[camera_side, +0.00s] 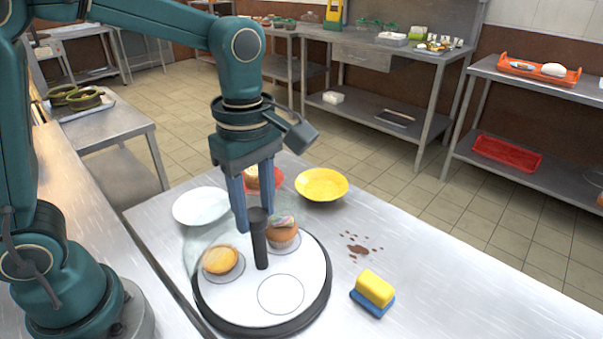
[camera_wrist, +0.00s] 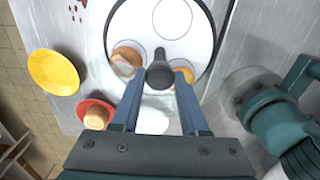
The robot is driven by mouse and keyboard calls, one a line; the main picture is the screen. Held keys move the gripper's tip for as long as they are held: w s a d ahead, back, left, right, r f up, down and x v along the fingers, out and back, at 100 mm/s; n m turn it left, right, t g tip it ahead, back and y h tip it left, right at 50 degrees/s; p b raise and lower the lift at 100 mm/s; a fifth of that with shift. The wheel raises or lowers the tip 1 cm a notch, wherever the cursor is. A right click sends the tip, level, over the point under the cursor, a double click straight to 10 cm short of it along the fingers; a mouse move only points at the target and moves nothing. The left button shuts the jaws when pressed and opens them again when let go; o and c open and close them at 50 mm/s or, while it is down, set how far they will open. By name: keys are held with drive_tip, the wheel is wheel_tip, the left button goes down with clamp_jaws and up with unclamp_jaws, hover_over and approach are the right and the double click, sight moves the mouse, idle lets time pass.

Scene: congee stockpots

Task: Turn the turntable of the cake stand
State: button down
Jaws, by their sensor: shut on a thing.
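The cake stand's turntable (camera_side: 240,299) is a round white disc with a dark rim on the steel table. A black upright handle (camera_side: 260,248) stands on it, and the wrist view shows its round top (camera_wrist: 160,76). My gripper (camera_side: 256,214) points down with its blue fingers on either side of the handle's top, shut on it. A yellow-topped muffin (camera_side: 220,260) sits in one marked circle left of the handle. A muffin with a coloured top (camera_side: 282,234) sits in another circle behind right. The front circle (camera_side: 281,294) is empty.
Behind the stand are a white plate (camera_side: 200,206), a red plate (camera_side: 276,182) with a muffin (camera_side: 251,177), and a yellow plate (camera_side: 321,184). Brown crumbs (camera_side: 361,246) and a yellow-and-blue sponge (camera_side: 373,292) lie right of it. The table's right end is clear.

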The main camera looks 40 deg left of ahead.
drive_tip(key=shift+r+n, duration=0.1)
drive_tip(key=shift+n, duration=7)
drive_tip(key=shift+c, duration=2.1)
unclamp_jaws()
drive_tip(key=shift+r, duration=2.55)
